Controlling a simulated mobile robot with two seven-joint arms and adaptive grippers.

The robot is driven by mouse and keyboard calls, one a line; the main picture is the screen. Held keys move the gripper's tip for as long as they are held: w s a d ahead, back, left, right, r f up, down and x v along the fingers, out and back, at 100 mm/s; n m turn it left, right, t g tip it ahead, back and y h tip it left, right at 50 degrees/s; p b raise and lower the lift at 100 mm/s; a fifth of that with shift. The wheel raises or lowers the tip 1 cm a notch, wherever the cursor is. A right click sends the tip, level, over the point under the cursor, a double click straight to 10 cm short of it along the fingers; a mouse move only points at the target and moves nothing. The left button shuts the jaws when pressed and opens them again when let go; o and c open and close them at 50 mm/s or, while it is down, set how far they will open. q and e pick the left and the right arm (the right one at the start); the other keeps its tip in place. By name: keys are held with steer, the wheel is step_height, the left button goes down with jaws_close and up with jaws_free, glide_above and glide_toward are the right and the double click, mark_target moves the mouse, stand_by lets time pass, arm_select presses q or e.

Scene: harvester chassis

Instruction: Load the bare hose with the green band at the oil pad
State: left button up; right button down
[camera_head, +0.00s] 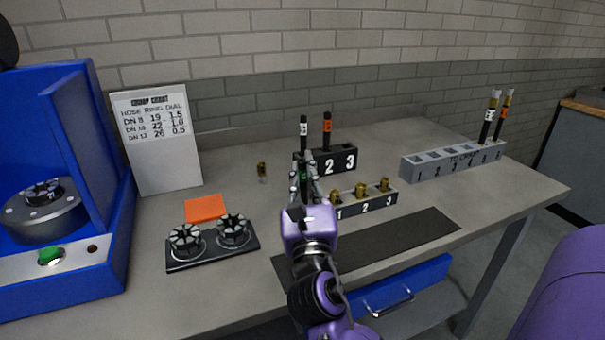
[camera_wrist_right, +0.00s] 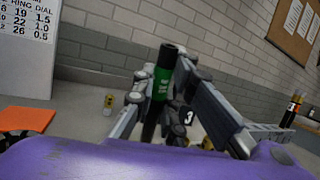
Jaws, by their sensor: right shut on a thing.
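My right gripper (camera_head: 304,185) is shut on a black hose with a green band (camera_wrist_right: 162,82). The hose stands roughly upright between the fingers, which also show in the wrist view (camera_wrist_right: 165,100). No fitting shows on its upper end; its lower end is hidden. An orange square pad (camera_head: 206,208) lies on the bench left of the gripper, behind a black plate with two dies (camera_head: 212,252). No label shows on this pad. A small brass fitting (camera_head: 262,172) stands between the pad and the gripper. My left gripper is not in view.
Behind the gripper, a black rack (camera_head: 345,160) holds white-banded and orange-banded hoses. A block with several brass fittings (camera_head: 365,203) sits right. A grey numbered rack (camera_head: 450,160) holds two hoses. A blue machine (camera_head: 70,270) and white chart (camera_head: 158,150) stand left. A dark mat (camera_head: 400,243) lies in front.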

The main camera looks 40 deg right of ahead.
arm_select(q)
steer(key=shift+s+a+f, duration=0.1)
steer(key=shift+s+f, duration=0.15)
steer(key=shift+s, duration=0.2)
arm_select(e)
steer(key=shift+f, duration=0.25)
arm_select(q)
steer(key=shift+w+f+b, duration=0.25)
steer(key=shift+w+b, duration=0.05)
steer(key=shift+b, duration=0.15)
arm_select(e)
steer(key=shift+f, duration=0.45)
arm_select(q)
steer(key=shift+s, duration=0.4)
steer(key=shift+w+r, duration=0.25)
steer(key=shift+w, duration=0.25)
arm_select(e)
steer(key=shift+f, duration=0.2)
